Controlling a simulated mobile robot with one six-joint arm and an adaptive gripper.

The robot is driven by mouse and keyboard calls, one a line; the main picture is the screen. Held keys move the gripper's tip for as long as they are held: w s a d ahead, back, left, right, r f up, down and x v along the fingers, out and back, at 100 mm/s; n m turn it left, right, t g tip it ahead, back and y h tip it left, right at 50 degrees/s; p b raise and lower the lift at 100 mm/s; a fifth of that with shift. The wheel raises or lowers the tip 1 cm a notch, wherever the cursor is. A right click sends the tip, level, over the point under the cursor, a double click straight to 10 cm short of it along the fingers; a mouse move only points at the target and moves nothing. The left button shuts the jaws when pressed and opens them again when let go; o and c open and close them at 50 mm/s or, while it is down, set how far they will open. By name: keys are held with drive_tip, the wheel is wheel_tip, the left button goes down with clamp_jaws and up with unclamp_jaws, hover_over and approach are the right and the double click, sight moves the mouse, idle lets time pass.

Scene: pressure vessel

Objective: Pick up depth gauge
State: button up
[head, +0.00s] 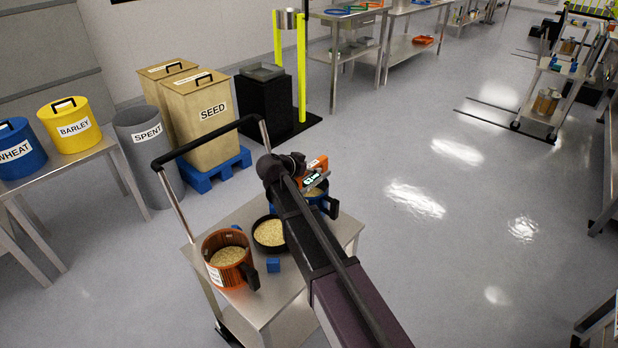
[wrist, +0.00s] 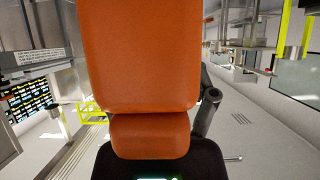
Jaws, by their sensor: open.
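I cannot make out a depth gauge for certain in either view. My gripper (head: 312,182) is at the far end of my arm, over the back right of a steel cart (head: 232,303). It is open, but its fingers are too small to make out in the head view. An orange block with a green-lit strip shows at the arm's end. In the wrist view a large orange block (wrist: 153,60) fills the middle, above a dark body with a green light; I cannot tell if it is part of my wrist. No held thing shows.
On the cart are an orange pot (head: 228,258) of grain, a black pan (head: 269,234) of grain, a blue-rimmed pan (head: 322,197) under my gripper and a small blue block (head: 273,265). Open floor lies right.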

sight(310, 165)
drive_tip(key=shift+c, duration=0.2)
clamp_jaws()
drive_tip(key=shift+r, duration=0.1)
wheel_tip(310, 165, up, 4)
drive_tip(key=p, duration=0.3)
drive_tip(key=shift+f+p, duration=0.25)
drive_tip(key=shift+p, duration=0.1)
drive_tip(key=s+r+p, duration=0.1)
drive_tip(key=s, duration=1.5)
drive_tip(key=shift+a+r, duration=0.15)
drive_tip(key=shift+a, duration=0.05)
drive_tip(key=shift+r, duration=0.1)
wheel_tip(310, 165, up, 15)
drive_tip(key=p, duration=1.6)
drive_tip(key=shift+r, duration=0.15)
